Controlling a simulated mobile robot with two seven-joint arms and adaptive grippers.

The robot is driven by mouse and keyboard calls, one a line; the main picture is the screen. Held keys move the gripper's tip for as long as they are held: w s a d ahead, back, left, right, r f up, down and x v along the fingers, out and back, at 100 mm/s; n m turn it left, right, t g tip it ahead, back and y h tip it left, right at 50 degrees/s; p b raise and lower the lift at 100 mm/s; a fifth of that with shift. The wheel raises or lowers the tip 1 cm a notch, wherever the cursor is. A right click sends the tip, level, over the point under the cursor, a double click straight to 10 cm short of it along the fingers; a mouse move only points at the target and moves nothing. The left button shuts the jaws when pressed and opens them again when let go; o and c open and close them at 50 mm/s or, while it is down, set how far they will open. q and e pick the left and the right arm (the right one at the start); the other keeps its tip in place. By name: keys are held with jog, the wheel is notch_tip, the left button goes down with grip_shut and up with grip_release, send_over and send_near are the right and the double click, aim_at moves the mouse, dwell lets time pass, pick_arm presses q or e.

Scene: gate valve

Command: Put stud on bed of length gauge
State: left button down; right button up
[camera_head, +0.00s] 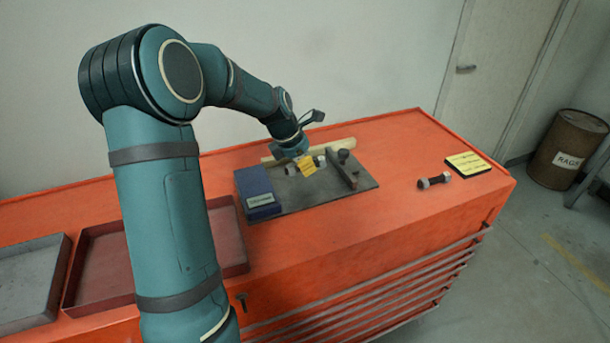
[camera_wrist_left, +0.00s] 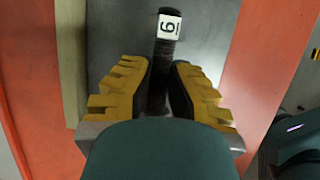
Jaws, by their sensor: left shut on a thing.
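My left gripper (camera_head: 307,166) hangs over the grey plate (camera_head: 312,197) of what looks like the length gauge; the plate also shows in the left wrist view (camera_wrist_left: 215,35). In that view, the yellow fingers of my left gripper (camera_wrist_left: 158,92) are shut on a dark, rod-like stud (camera_wrist_left: 157,85). The stud points away from the palm, and a white label with a digit shows at its far end. Whether it touches the plate cannot be told. A dark bar with a knob (camera_head: 344,172) stands at the plate's right. My right gripper is not in view.
A blue box (camera_head: 256,190) stands at the plate's left end. A tan bar (camera_head: 338,145) lies behind the plate. Another dark stud with pale ends (camera_head: 433,181) lies near a black-and-yellow card (camera_head: 467,164). A red tray (camera_head: 220,236) is at left. The orange top (camera_head: 405,150) is partly clear.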

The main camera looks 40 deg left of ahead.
aim_at(305, 181)
pick_arm(q)
jog(key=shift+f, duration=1.45)
jog(key=shift+f, duration=0.1)
jog(key=shift+f, duration=0.1)
jog(key=c, duration=1.1)
grip_release()
jog(key=shift+a+r, duration=0.1)
jog(key=shift+r, duration=0.3)
jog(key=p+v, duration=0.1)
jog(key=v, duration=1)
jog(key=shift+s+r+p, duration=0.2)
jog(key=shift+p, duration=0.2)
